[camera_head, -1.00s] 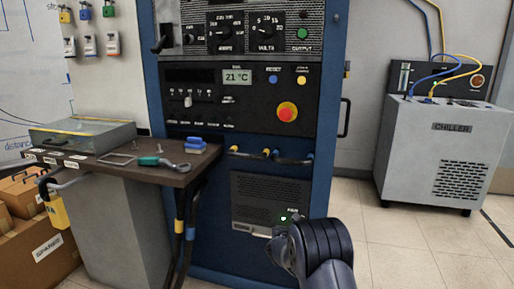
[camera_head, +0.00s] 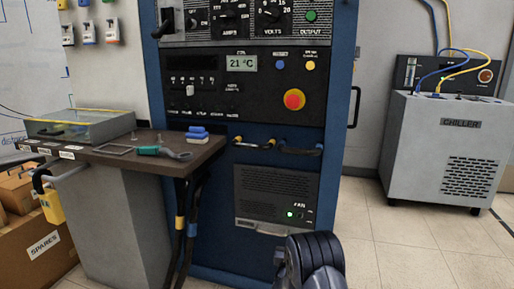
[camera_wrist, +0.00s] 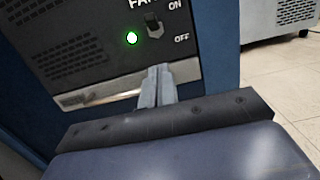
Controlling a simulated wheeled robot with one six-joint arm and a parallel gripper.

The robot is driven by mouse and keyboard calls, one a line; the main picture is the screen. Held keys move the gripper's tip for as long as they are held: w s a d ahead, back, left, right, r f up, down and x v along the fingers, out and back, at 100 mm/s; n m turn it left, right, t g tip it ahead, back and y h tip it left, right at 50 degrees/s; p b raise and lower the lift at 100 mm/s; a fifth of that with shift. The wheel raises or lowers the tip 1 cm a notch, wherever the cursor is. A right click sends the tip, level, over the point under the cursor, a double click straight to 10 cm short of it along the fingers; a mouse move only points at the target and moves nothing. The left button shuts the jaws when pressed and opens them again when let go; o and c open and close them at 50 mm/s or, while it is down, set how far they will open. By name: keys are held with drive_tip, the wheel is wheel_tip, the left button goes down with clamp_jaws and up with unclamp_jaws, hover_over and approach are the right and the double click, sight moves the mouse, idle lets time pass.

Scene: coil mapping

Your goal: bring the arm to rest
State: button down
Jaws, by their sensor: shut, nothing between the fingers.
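My gripper (camera_wrist: 156,70) shows in the wrist view with its two fingers together and nothing between them. It points at the lower part of the fan panel (camera_wrist: 85,45), below the fan switch (camera_wrist: 153,24). I cannot tell whether the fingertips touch the panel. The green light (camera_wrist: 131,38) beside the switch is lit. In the head view my arm (camera_head: 312,262) is at the bottom, in front of the blue rack (camera_head: 215,235); its fingers are hidden there. The fan panel (camera_head: 270,183) and its lit green light (camera_head: 290,214) are clear of the arm.
A shelf (camera_head: 165,165) with a blue block (camera_head: 198,131) and a green-handled tool (camera_head: 160,151) juts out at the left. The red stop button (camera_head: 294,99) sits higher on the rack. The chiller (camera_head: 445,150) stands at the right, with bare floor (camera_head: 400,240) before it.

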drive_tip(key=v, duration=0.4)
drive_tip(key=shift+s+p, duration=0.15)
drive_tip(key=shift+p, duration=0.25)
